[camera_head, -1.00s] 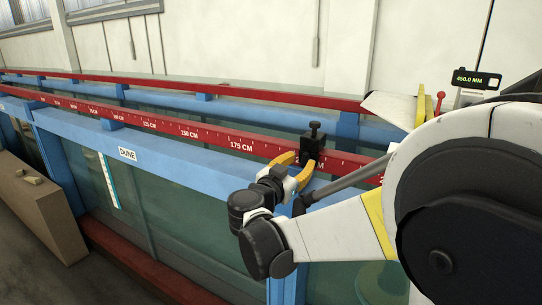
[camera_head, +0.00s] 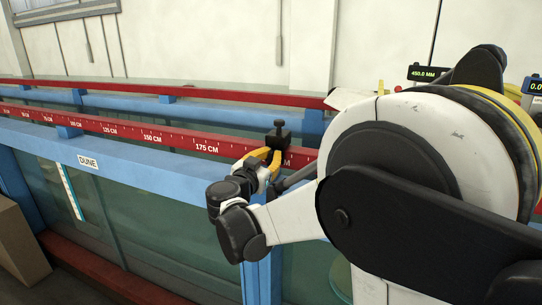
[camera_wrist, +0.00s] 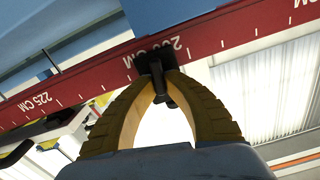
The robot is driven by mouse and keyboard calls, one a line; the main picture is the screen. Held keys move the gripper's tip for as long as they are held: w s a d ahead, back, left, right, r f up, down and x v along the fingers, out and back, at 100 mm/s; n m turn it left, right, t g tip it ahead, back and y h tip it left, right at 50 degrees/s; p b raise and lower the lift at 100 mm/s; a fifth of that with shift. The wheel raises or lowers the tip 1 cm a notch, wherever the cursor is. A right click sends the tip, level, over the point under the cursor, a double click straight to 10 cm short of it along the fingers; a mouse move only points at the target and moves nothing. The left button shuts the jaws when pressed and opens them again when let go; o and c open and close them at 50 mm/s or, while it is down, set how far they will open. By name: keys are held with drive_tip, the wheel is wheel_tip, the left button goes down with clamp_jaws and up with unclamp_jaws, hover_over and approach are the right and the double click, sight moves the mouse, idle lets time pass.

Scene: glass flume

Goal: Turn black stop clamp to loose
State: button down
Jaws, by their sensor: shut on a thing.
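The black stop clamp (camera_head: 279,134) sits on the red scale rail (camera_head: 215,145), just right of the 175 CM mark, with its knob standing up on top. In the wrist view the clamp (camera_wrist: 153,62) covers part of the rail near the 200 CM mark. My gripper (camera_head: 268,157) reaches it from the front and below, its yellow fingers partly hidden by my wrist. In the wrist view my gripper (camera_wrist: 163,80) has its yellow-brown fingertips closed together on the clamp's black part. The exact grip on that part is partly hidden.
A blue beam (camera_head: 140,172) with a DUNE label runs along the flume's front above the glass. A second red rail (camera_head: 200,92) lies behind. A small display (camera_head: 428,73) reads 450.0 MM at right. A brown box (camera_head: 20,245) stands at lower left.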

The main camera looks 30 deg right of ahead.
drive_tip(key=shift+n, duration=0.3)
drive_tip(key=n, duration=0.2)
drive_tip(key=n+b, duration=0.1)
drive_tip(key=n, duration=0.3)
drive_tip(key=shift+w+a+b, duration=0.2)
drive_tip(key=shift+w+b, duration=0.1)
drive_tip(key=n, duration=0.3)
drive_tip(key=n+b, duration=0.1)
drive_tip(key=n, duration=0.2)
drive_tip(key=shift+w+a+f, duration=0.15)
drive_tip(key=shift+w+f, duration=0.05)
drive_tip(key=shift+n, duration=0.3)
drive_tip(key=c, duration=1.5)
unclamp_jaws()
drive_tip(key=shift+o, duration=0.2)
